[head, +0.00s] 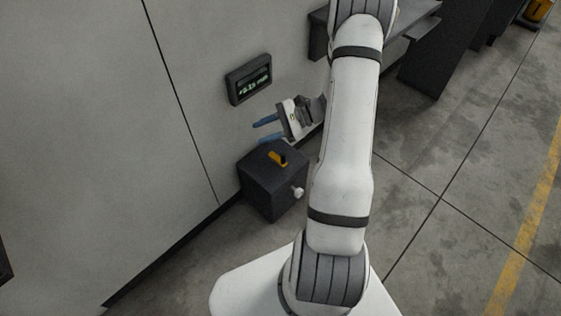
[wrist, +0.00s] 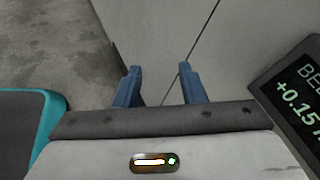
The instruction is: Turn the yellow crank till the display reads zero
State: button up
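The yellow crank (head: 278,158) sits on top of a dark box (head: 268,186) by the wall. The display (head: 249,80) is mounted on the wall above the box, with lit green characters. In the wrist view the display (wrist: 301,92) is cut off at the right edge and reads "+0.15" and part of a further letter. My gripper (head: 262,131) is just above the crank, its blue fingers pointing left toward the wall. In the wrist view its fingers (wrist: 160,76) are apart with nothing between them. The crank does not show clearly in the wrist view.
A pale knob (head: 298,191) sticks out of the box's right side. A dark shelf or bench (head: 415,28) stands along the wall behind my arm. A teal-edged dark object (wrist: 42,105) is at the left of the wrist view. Open concrete floor lies to the right.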

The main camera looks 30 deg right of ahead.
jog(key=w+d+f+m+t+b, duration=0.2)
jog(key=d+f+m+t+b, duration=0.35)
jog(key=f, duration=0.95)
jog(key=m+t+h+b, duration=0.1)
jog(key=m+t+h, duration=0.4)
jog(key=m+t, duration=0.25)
send_near(283, 163)
jog(key=w+r+g, duration=0.1)
jog(key=w+r, duration=0.2)
jog(key=r, duration=0.1)
jog(key=x, duration=0.3)
jog(key=b+x, duration=0.1)
jog(key=x, duration=0.3)
jog(key=shift+w+a+r+b, duration=0.15)
jog(key=shift+a+r+b, duration=0.05)
jog(key=shift+a+b, duration=0.15)
grip_shut()
